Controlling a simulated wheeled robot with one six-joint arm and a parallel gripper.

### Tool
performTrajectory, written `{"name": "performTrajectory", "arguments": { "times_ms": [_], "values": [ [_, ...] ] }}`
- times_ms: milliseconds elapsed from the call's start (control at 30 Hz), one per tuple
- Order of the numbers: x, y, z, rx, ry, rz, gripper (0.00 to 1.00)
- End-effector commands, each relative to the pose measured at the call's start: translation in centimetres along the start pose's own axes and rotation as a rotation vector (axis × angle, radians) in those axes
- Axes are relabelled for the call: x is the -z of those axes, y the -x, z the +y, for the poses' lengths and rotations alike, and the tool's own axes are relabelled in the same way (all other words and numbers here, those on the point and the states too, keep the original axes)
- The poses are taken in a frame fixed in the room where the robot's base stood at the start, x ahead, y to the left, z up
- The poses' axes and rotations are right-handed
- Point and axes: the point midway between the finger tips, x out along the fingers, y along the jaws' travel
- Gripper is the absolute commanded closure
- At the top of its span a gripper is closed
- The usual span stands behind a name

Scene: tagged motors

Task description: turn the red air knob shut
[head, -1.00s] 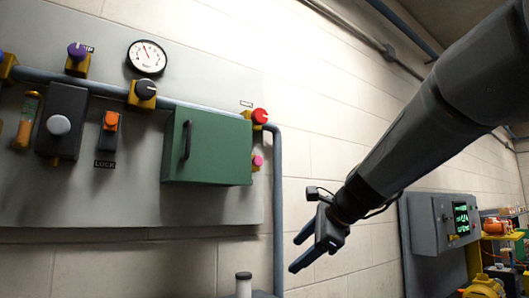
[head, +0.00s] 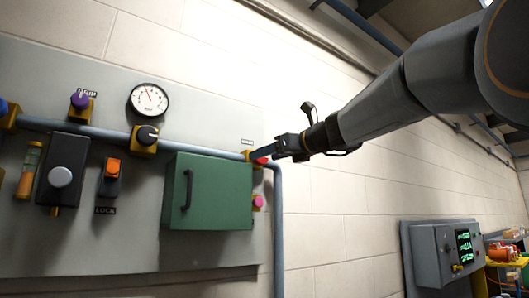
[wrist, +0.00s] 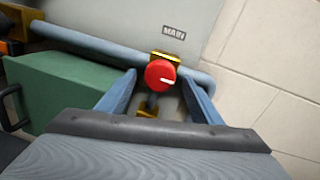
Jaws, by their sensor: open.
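The red air knob (wrist: 160,75) is round with a white pointer line and sits on a yellow valve body (wrist: 166,57) on the blue-grey pipe. A label (wrist: 174,32) is on the panel above it. In the wrist view my gripper (wrist: 157,86) is open, with one blue finger on each side of the knob. I cannot tell whether the fingers touch it. In the head view my gripper (head: 275,152) reaches the knob from the right and hides most of it; only a bit of red (head: 261,160) shows.
A green cabinet (head: 222,190) with a dark handle is just left of the knob. A pink knob (head: 258,201) sits below it. The pipe (head: 278,230) bends down close by. A gauge (head: 149,99) and other controls are further left. Bare wall lies to the right.

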Motion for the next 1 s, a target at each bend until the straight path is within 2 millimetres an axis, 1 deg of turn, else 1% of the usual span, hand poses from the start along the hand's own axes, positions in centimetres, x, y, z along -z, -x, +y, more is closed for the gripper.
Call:
{"name": "performTrajectory", "arguments": {
  "times_ms": [33,100,200,467,567,700,733,1000],
  "values": [
    [-0.1,-0.6,0.1,-0.003,-0.001,0.001,0.4],
    [0.0,-1.2,0.1,-0.002,-0.001,0.001,0.4],
    [0.0,-1.6,0.0,0.0,0.0,0.001,0.4],
    [0.1,-1.8,0.0,0.0,0.001,0.001,0.4],
    [0.1,-1.7,0.0,0.0,0.001,0.001,0.55],
    [0.1,-1.7,0.0,0.0,0.001,0.001,0.79],
    [0.1,-1.7,0.0,0.0,0.001,0.001,0.81],
    [0.1,-1.8,0.1,-0.002,0.029,0.004,0.81]
  ]
}}
